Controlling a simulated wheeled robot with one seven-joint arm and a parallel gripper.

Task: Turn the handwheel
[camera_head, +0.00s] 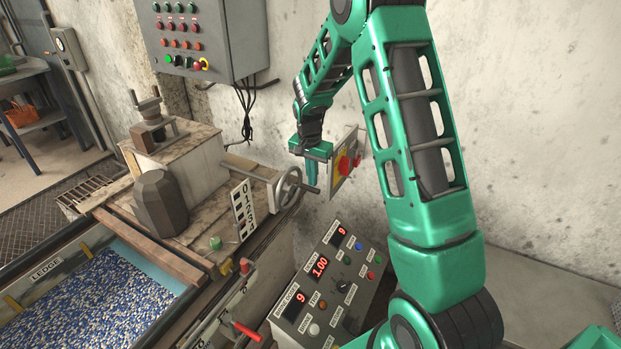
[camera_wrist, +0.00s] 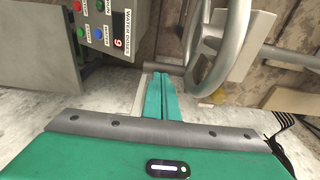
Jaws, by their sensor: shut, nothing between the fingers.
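The grey metal handwheel (camera_head: 287,188) stands on the end of a shaft at the right side of the machine, with a small crank handle pointing right. In the wrist view its rim and a spoke (camera_wrist: 224,45) fill the upper middle. My gripper (camera_head: 312,184) is beside the wheel, near its crank handle, with fingers pointing down. In the wrist view the teal fingers (camera_wrist: 160,76) are together and empty, just left of the rim. I cannot tell whether they touch the handle.
A control box (camera_head: 330,280) with red displays stands below the wheel. A trough of blue and white pellets (camera_head: 90,300) lies at lower left.

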